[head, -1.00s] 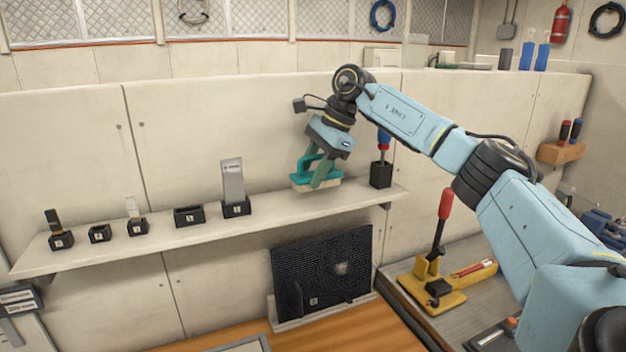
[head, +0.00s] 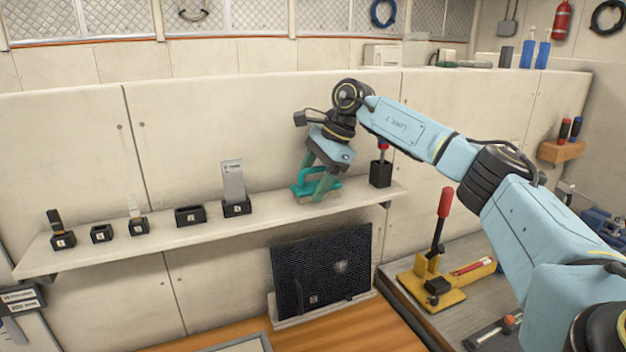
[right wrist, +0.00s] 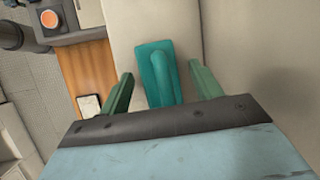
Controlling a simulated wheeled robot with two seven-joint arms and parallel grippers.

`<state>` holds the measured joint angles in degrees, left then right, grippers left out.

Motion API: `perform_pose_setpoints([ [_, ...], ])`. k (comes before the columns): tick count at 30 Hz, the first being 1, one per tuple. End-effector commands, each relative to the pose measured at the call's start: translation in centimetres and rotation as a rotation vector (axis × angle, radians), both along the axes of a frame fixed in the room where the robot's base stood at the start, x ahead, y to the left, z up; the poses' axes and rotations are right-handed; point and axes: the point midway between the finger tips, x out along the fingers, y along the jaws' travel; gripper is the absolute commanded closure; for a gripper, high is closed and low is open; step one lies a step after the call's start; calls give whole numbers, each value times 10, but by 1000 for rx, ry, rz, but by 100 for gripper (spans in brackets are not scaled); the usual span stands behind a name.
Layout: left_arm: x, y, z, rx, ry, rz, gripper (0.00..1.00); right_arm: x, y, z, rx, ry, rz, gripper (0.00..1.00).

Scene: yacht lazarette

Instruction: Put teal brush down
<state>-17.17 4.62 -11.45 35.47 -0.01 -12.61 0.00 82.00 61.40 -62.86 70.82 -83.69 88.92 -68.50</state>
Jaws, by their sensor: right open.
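The teal brush (head: 307,188) rests on the wall shelf (head: 215,230), near its right end, with its pale bristle side down. In the right wrist view the teal brush (right wrist: 160,75) lies between the two green fingers, with gaps on both sides. My right gripper (head: 320,186) is open around the brush and reaches down from above it. The fingers also show in the right wrist view (right wrist: 162,90). My left gripper is not in view.
A black holder (head: 381,174) with a red-handled tool stands right of the brush. A grey block in a black stand (head: 235,190) and several small black holders stand to the left. A dark panel (head: 322,272) leans below the shelf.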

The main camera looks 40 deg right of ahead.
Motion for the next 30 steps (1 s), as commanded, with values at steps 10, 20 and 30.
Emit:
perform_pose_setpoints([
  [10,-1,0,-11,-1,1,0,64,-5,-7,21,2,-6,-2,36],
  [20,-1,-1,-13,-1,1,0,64,-32,-31,90,1,-5,-1,36],
  [30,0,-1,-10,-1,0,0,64,-42,-42,120,0,0,1,36],
])
